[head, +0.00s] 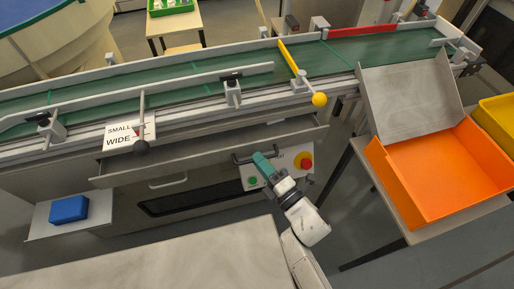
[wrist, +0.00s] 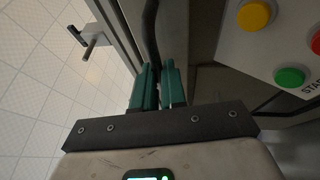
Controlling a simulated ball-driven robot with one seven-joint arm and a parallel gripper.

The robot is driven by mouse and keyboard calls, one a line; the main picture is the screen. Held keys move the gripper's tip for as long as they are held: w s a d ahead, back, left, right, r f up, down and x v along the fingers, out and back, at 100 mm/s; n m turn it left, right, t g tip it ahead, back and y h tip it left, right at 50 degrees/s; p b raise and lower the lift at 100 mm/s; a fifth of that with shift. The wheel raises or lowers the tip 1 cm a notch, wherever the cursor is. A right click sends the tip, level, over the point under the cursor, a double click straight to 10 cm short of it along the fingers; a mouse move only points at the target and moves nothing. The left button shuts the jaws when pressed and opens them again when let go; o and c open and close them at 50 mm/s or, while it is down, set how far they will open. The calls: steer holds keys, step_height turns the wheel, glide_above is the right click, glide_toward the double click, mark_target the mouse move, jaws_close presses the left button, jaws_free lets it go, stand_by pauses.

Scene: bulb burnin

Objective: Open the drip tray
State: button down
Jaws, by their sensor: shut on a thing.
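The drip tray (head: 200,151) is a wide grey metal drawer under the conveyor. Its front stands out from the machine, and a strip of its inside shows behind the front edge. A dark bar handle (head: 241,158) is on the tray front, right of its middle. My gripper (head: 262,160) has teal fingers and is at this handle. In the wrist view the fingers (wrist: 159,85) are shut around the dark handle bar (wrist: 150,35), which runs up and away between them. The fingers hide part of the handle.
A panel with a red knob (head: 306,163) and green button (head: 253,181) is close to my gripper. A yellow-ball lever (head: 319,99) and black-ball lever (head: 141,148) stick out above the tray. An orange bin (head: 393,192) stands right. A grey tabletop (head: 150,262) lies in front.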

steer(key=s+d, duration=0.2)
steer(key=s, duration=1.1)
steer(key=shift+s+d+p, duration=0.35)
steer(key=shift+d+p, duration=0.05)
steer(key=c, duration=1.2)
jaws_free()
steer(key=v, duration=1)
steer(key=shift+s+d, duration=0.25)
steer(key=shift+s, duration=0.05)
